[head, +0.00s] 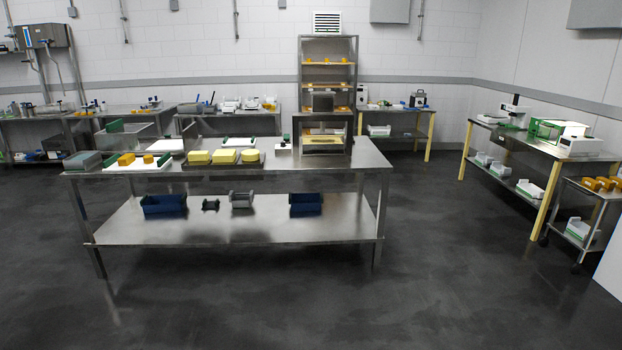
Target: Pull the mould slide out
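A steel frame that looks like the cheese press (323,120) stands at the right end of the long steel table (355,155) ahead of me. A pale yellow block or tray shows inside its lower opening. I cannot tell which part is the mould slide at this distance. Neither of my grippers is in view.
Yellow cheese blocks (225,156) and a white board (165,145) lie on the table. Blue bins (163,204) stand on its lower shelf. A bench (490,142) and a small cart (590,205) stand at the right. The dark floor before the table is clear.

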